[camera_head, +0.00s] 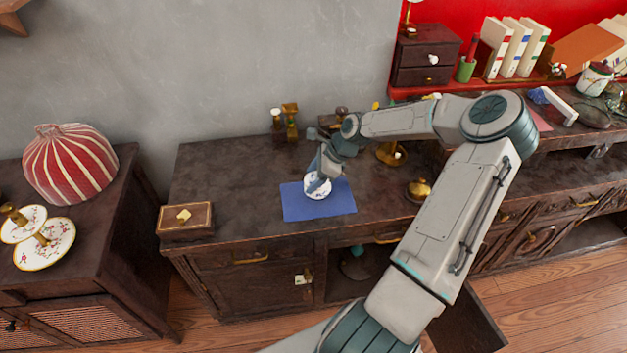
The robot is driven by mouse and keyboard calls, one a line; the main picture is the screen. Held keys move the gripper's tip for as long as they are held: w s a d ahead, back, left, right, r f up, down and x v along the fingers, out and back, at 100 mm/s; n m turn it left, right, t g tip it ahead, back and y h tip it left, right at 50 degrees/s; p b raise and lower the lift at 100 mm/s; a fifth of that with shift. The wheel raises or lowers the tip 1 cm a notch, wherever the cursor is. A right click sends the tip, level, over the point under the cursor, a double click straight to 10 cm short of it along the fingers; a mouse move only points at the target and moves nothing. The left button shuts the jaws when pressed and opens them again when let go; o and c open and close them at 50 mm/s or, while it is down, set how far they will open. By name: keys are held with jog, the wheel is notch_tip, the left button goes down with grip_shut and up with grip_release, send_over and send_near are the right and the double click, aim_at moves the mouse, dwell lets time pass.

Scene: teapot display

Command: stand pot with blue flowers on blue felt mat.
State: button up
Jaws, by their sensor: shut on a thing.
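The blue felt mat (335,208) lies flat on the dark wooden cabinet top in the middle of the view. A small white pot (318,189) with bluish marks is at my gripper, over the back middle part of the mat. It looks upright. My gripper (317,179) is shut on the pot, reaching down from the upper right, and hides part of it. I cannot tell whether the pot's base touches the mat. The flower pattern is too small to make out clearly.
A wooden box (185,221) stands at the cabinet's left front. Brass-coloured items (290,121) stand at the back. A small golden lidded pot (418,190) is right of the mat. A striped red shade (70,165) and plates (45,244) are on the left cabinet.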

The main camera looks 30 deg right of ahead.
jog(key=shift+f, duration=0.85)
jog(key=shift+f, duration=0.1)
jog(key=o, duration=1.1)
jog(key=shift+o, duration=0.2)
